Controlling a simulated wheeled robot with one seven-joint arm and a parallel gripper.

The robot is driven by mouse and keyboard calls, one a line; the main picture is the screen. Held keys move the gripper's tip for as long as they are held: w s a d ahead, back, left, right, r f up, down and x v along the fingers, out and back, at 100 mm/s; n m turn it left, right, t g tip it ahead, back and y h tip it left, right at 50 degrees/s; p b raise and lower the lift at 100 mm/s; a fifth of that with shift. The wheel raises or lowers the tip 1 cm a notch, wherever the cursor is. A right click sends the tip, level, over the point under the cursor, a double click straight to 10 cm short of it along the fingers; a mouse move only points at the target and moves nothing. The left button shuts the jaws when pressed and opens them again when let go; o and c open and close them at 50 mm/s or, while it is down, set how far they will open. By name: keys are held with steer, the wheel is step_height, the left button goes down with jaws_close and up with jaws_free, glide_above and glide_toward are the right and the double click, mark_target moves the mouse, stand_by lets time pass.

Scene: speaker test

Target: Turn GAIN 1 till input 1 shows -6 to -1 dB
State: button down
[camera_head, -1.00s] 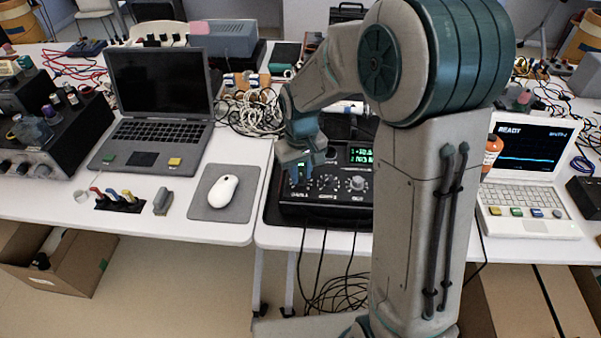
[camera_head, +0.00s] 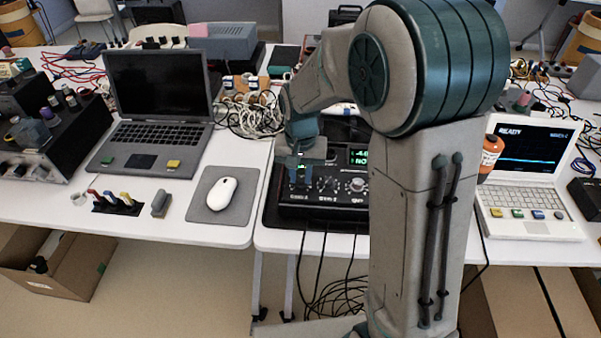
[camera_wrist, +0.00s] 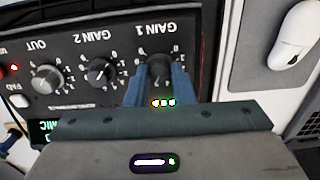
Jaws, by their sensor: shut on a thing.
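The black audio box (camera_head: 326,211) stands on the right-hand table, with a row of knobs on its front. In the wrist view the picture is upside down, and the GAIN 1 knob (camera_wrist: 159,69) sits between the two blue fingers of my gripper (camera_wrist: 158,80). My gripper is shut on this knob. In the head view my gripper (camera_head: 301,181) is at the box's left knob and hides most of it. The box's green display (camera_head: 359,157) is lit but partly covered by my arm; its digits are too small to read surely.
The GAIN 2 knob (camera_wrist: 102,71) and OUT knob (camera_wrist: 47,79) are beside GAIN 1. A white mouse (camera_head: 222,193) on a grey pad and a laptop (camera_head: 155,108) are to the left. An orange bottle (camera_head: 490,152) and a white laptop (camera_head: 528,198) are to the right.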

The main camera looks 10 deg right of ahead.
mark_target(301, 178)
steer(key=shift+r, duration=0.1)
steer(key=c, duration=1.3)
jaws_free()
steer(key=shift+o, duration=0.2)
step_height(301, 178, up, 14)
steer(key=p, duration=0.1)
steer(key=s+d+r+n+t+p, duration=0.1)
steer(key=s+d, duration=0.3)
steer(key=s, duration=0.5)
steer(key=s+d+r+n+t+p, duration=0.1)
steer(key=s+d+p, duration=0.3)
steer(key=s, duration=0.4)
steer(key=shift+s+d+r+t, duration=0.3)
steer(key=shift+s+d+t, duration=0.1)
steer(key=shift+d, duration=0.05)
